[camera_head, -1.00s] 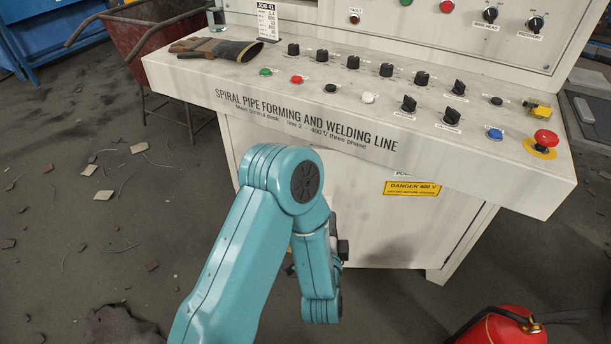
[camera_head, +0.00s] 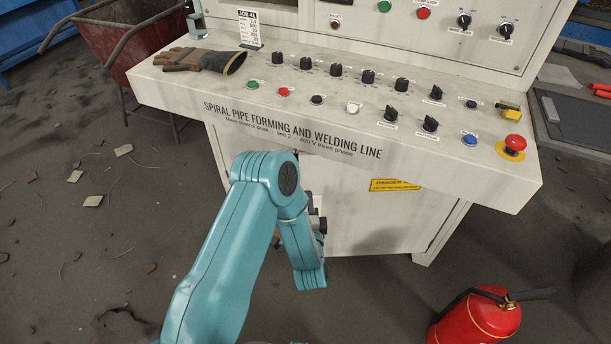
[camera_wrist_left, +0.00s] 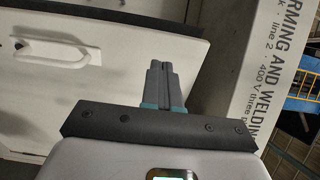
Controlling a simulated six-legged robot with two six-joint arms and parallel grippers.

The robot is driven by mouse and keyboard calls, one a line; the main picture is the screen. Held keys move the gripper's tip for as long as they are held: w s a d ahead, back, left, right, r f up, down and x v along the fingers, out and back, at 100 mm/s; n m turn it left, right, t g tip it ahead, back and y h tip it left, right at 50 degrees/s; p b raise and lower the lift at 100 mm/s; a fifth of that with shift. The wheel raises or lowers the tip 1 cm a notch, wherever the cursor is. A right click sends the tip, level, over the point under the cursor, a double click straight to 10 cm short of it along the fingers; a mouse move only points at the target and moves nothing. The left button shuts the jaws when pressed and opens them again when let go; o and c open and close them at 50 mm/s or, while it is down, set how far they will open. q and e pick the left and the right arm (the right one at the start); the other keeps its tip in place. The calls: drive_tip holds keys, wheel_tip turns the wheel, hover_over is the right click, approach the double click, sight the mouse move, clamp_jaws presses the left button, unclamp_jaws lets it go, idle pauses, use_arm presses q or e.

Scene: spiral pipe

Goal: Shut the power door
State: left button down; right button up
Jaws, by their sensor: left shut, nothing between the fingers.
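The power door (camera_head: 350,228) is the pale panel under the sloping desk, with a yellow danger label (camera_head: 395,185) at its upper right. I cannot tell how far the door stands open. My left gripper (camera_head: 316,222) is in front of the door below the desk edge, mostly hidden by my arm. In the left wrist view its fingers (camera_wrist_left: 161,72) are shut and empty, close to the panel's edge. My right gripper is out of view.
The control desk (camera_head: 270,125) overhangs the door, with knobs, buttons and a red emergency stop (camera_head: 514,143). Work gloves (camera_head: 205,61) lie on its left end. A red fire extinguisher (camera_head: 476,318) stands at the lower right. The floor at left holds scattered debris.

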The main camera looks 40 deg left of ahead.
sight(306, 175)
use_arm(q)
drive_tip(key=shift+x, duration=3.15)
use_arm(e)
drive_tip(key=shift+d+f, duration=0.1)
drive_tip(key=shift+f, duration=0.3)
use_arm(q)
drive_tip(key=shift+f, duration=0.1)
